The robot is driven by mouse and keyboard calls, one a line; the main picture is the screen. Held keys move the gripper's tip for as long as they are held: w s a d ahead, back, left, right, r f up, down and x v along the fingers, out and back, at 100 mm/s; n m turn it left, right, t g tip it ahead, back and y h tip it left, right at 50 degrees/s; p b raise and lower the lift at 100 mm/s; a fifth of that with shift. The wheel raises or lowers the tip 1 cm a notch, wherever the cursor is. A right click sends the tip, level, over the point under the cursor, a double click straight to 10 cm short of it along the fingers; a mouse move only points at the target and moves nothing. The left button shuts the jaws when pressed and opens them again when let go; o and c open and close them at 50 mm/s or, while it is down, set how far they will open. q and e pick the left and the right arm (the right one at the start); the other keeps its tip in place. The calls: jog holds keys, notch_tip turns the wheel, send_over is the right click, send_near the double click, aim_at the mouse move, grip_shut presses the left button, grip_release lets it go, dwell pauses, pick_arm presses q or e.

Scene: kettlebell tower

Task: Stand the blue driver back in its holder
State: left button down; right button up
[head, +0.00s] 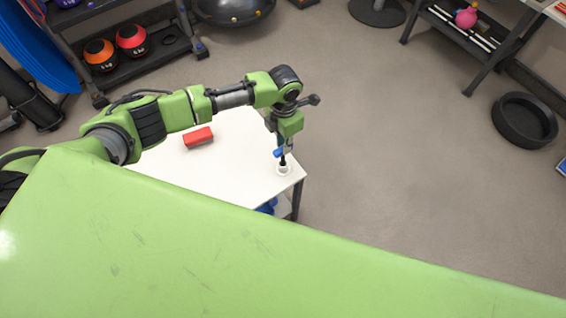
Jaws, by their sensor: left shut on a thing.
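The blue driver (278,153) is in my left gripper (286,146) near the right corner of the white table (235,165). Its blue part shows beside the gripper fingers, and a dark part points down. A small white ring-shaped holder (283,170) stands on the table directly below it. The driver's lower end overlaps the holder in the head view; I cannot tell whether it is inside the holder or above it. My left gripper is shut on the driver. My right gripper is not in view.
A red block (198,137) lies on the white table, left of the holder. A black round tray (525,120) lies on the floor at right. The floor between is clear.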

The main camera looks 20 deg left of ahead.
pick_arm(q)
jog(key=shift+f+b, duration=1.15)
jog(key=shift+f, duration=0.3)
jog(key=c, duration=1.7)
grip_release()
jog(key=c, duration=0.3)
notch_tip(320, 180, up, 7)
jog(key=p, duration=0.6)
jog(key=shift+r, duration=0.1)
